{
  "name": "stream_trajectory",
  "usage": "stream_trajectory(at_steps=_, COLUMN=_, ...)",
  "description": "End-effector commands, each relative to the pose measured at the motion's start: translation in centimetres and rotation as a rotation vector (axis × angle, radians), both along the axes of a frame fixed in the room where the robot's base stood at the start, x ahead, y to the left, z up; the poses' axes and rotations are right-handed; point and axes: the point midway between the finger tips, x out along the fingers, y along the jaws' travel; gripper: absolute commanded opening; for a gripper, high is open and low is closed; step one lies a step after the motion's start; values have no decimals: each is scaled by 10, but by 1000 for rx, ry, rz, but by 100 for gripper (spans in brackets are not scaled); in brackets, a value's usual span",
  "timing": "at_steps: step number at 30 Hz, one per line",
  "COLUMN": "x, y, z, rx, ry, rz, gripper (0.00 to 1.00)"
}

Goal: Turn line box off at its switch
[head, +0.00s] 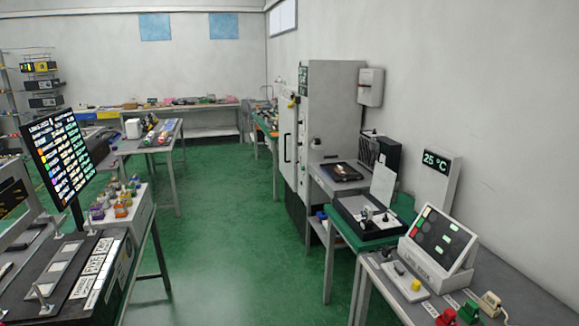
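I cannot tell for certain which thing is the line box. On the right bench (510,299) stands a sloped white console (436,245) with a dark panel carrying red and green lit fields. In front of it is a pale box with a yellow button (416,284). A grey wall box (370,87) hangs beside the tall grey cabinet (333,105); no switch on it is clear. My gripper is not in view.
A screen with rows of coloured text (62,157) stands at left above a bench with lever fixtures (40,290). Red (447,317) and green (469,311) items sit at the right bench's front. The green floor (215,250) between the bench rows is clear.

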Motion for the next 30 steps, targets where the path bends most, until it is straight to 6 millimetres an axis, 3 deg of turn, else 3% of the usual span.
stream_trajectory(at_steps=3, x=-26, y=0, z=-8, rx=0, ry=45, rz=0, gripper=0)
stream_trajectory(at_steps=6, x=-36, y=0, z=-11, rx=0, ry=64, rz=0, gripper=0)
stream_trajectory(at_steps=20, x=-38, y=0, z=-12, rx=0, ry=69, rz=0, gripper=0)
stream_trajectory(at_steps=26, x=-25, y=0, z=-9, rx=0, ry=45, rz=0, gripper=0)
stream_trajectory(at_steps=30, x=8, y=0, z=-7, rx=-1, ry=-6, rz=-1, gripper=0)
